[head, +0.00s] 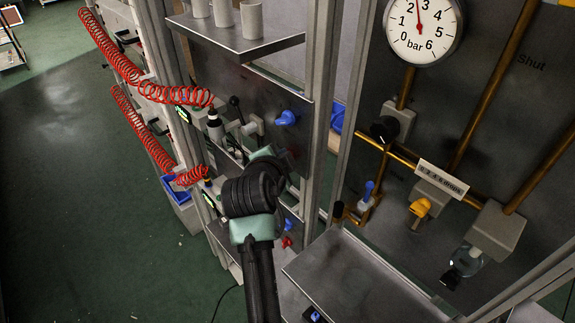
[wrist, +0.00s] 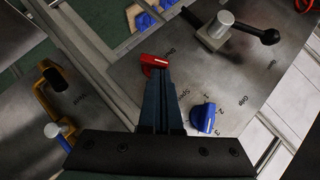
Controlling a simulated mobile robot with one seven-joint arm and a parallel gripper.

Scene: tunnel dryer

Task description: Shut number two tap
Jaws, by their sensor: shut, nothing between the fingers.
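No tap with a readable number two shows. In the head view, a blue-handled tap (head: 367,194) and a yellow-handled tap (head: 420,207) sit on the brass pipework of the right panel, with a black knob (head: 384,129) above. My gripper (wrist: 160,75) is shut and empty in the wrist view. Its tips overlap the lower edge of a red knob (wrist: 154,62); I cannot tell whether they touch. A blue knob (wrist: 204,118) beside numbers is right of the fingers. In the head view my wrist hides the fingertips, in front of the middle panel.
A pressure gauge (head: 423,30) hangs above the pipes. A metal post (head: 321,110) stands between the two panels. A shelf with white cups (head: 251,20) is above my arm, and a steel tray (head: 360,285) juts out low right. Red coiled hoses (head: 125,70) hang at left.

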